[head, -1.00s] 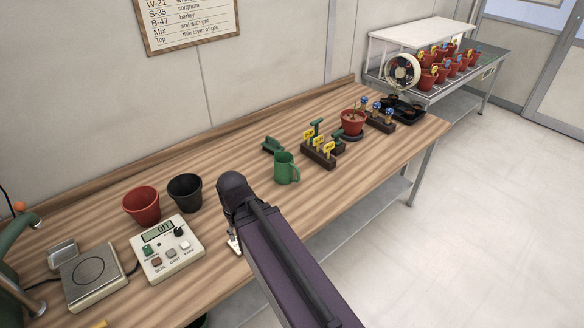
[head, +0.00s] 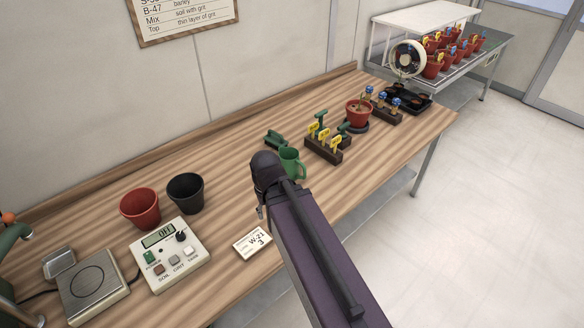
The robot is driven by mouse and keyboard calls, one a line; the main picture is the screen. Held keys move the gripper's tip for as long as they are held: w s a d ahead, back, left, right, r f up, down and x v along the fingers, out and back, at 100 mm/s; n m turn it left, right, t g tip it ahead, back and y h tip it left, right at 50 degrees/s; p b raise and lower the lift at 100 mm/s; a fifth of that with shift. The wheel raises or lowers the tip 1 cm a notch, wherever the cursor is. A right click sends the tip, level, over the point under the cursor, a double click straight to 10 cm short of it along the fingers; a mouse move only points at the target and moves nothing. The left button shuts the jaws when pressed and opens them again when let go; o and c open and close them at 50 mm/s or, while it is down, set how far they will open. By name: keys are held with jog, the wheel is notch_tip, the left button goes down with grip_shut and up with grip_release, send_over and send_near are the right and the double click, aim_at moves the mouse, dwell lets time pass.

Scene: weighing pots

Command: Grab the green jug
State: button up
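The green jug (head: 292,164) stands upright on the wooden bench, with its handle toward the right. My arm's dark end covers its lower left part in the head view. My gripper (head: 260,212) is mostly hidden behind my own arm; only a small piece shows below the arm's end, to the left of the jug in the picture. I cannot see whether its fingers are open, or whether it touches anything.
A black pot (head: 186,193), a red pot (head: 140,208), a control box (head: 170,256) and a W-21 card (head: 253,243) are to the left.

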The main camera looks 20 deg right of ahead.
jog(key=shift+d, duration=0.1)
jog(key=m+t+h+b, duration=0.2)
jog(key=m+h+b, duration=0.3)
jog(key=m, duration=0.6)
send_near(304, 172)
notch_tip(304, 172, up, 2)
jog(key=shift+d+r+y, duration=0.1)
jog(key=shift+y, duration=0.3)
jog(key=shift+b, duration=0.35)
jog(key=b+x, duration=0.7)
jog(key=x, duration=0.1)
jog(key=shift+f+b, duration=0.35)
jog(key=shift+d+f, duration=0.1)
jog(key=shift+f, duration=0.05)
jog(key=shift+b+x, duration=2.45)
